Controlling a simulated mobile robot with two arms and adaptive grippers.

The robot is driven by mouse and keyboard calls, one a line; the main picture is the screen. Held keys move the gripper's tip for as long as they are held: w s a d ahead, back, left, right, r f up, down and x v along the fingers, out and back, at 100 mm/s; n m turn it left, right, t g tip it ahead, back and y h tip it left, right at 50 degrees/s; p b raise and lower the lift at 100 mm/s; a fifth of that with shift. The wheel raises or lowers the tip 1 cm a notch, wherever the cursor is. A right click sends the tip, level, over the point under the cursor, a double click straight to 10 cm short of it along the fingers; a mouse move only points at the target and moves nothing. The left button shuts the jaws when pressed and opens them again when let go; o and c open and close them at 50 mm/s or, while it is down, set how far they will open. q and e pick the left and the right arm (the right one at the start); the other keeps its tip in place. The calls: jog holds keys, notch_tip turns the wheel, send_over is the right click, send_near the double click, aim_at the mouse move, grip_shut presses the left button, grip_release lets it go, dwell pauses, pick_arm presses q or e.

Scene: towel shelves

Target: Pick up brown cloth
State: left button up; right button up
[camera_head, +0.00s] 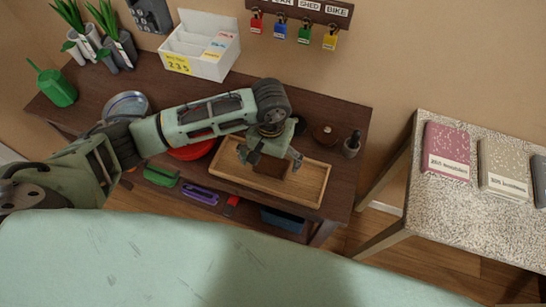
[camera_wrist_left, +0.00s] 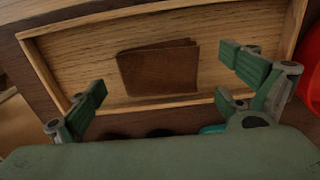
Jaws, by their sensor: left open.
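The brown cloth (camera_wrist_left: 158,70) lies folded flat in a wooden tray (camera_wrist_left: 80,55). In the head view the cloth (camera_head: 271,168) shows partly below my left gripper (camera_head: 274,158), and the tray (camera_head: 310,184) sits on the dark table. My left gripper is open and empty above the tray. In the left wrist view its fingers (camera_wrist_left: 165,80) stand apart on either side of the cloth, which lies between them in the picture. I see no contact with the cloth. My right gripper is not in view.
A red bowl (camera_head: 194,150) is left of the tray. A dark round object (camera_head: 325,133) and a small dark-topped jar (camera_head: 352,144) stand behind it to the right. A white organizer (camera_head: 199,45) is at the back. A speckled table (camera_head: 470,225) with books stands right.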

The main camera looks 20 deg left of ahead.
aim_at(274, 163)
pick_arm(q)
jog(key=shift+f, duration=0.55)
jog(key=c, duration=0.8)
jog(key=shift+r, duration=0.15)
jog(key=r, duration=0.1)
jog(key=r+b, duration=0.2)
jog(key=r, duration=0.1)
jog(key=shift+d, duration=0.3)
jog(key=s+d+r+b, duration=0.1)
jog(key=d+r, duration=0.1)
jog(key=d, duration=0.1)
jog(key=s+d+r+b, duration=0.1)
jog(key=d+r, duration=0.1)
jog(key=d, duration=0.2)
jog(key=s+d+r+b, duration=0.1)
jog(key=d+r, duration=0.1)
jog(key=d, duration=0.1)
jog(key=shift+d+r+b, duration=0.35)
jog(key=shift+r, duration=0.05)
